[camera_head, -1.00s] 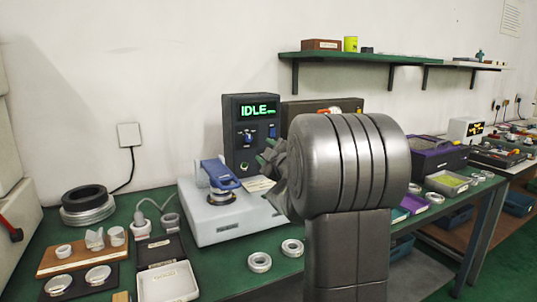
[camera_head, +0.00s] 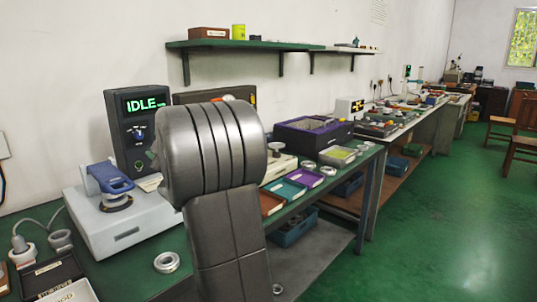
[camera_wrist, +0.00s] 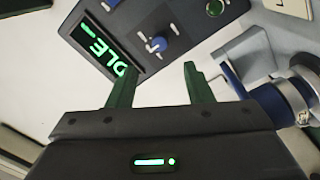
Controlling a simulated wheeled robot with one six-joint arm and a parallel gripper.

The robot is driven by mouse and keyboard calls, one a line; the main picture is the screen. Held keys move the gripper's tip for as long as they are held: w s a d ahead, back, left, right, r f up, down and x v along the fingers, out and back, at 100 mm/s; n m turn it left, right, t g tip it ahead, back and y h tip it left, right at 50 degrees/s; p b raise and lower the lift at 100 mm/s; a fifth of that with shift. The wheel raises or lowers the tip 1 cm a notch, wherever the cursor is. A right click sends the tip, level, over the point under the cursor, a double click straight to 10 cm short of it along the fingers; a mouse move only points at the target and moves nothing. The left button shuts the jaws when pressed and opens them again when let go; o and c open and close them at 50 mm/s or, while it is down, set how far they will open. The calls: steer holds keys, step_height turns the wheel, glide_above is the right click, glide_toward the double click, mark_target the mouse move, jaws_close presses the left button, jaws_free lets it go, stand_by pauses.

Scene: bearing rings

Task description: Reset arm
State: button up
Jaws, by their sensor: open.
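My gripper (camera_wrist: 158,88) shows in the wrist view with its two green fingers apart and nothing between them. It points toward the dark control box (camera_wrist: 150,25), whose green display reads IDLE. The blue-handled machine (camera_wrist: 255,95) is at the right of that view, apart from the fingers. In the head view my grey arm stands in front of the bench and hides the gripper. The control box (camera_head: 133,140) and the machine's pale base (camera_head: 125,228) show left of the arm.
A bearing ring (camera_head: 167,262) lies on the green bench left of my arm. Coloured trays (camera_head: 290,188) and a purple-edged bin (camera_head: 312,138) stand to the right. A wall shelf (camera_head: 245,45) is above. Open green floor (camera_head: 430,230) lies at the right.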

mark_target(140, 135)
steer(key=x, duration=1)
steer(key=shift+w+a, duration=0.15)
steer(key=shift+a, duration=0.05)
steer(key=shift+d, duration=0.1)
steer(key=v, duration=1.4)
steer(key=p+x, duration=0.1)
steer(key=x, duration=1.3)
steer(key=shift+a+r, duration=0.15)
steer(key=shift+a, duration=0.05)
steer(key=m+p, duration=0.3)
steer(key=shift+d+r, duration=0.1)
steer(key=m+p, duration=0.7)
steer(key=shift+p, duration=0.35)
steer(key=b+v, duration=0.1)
steer(key=v, duration=1)
steer(key=shift+b, duration=0.4)
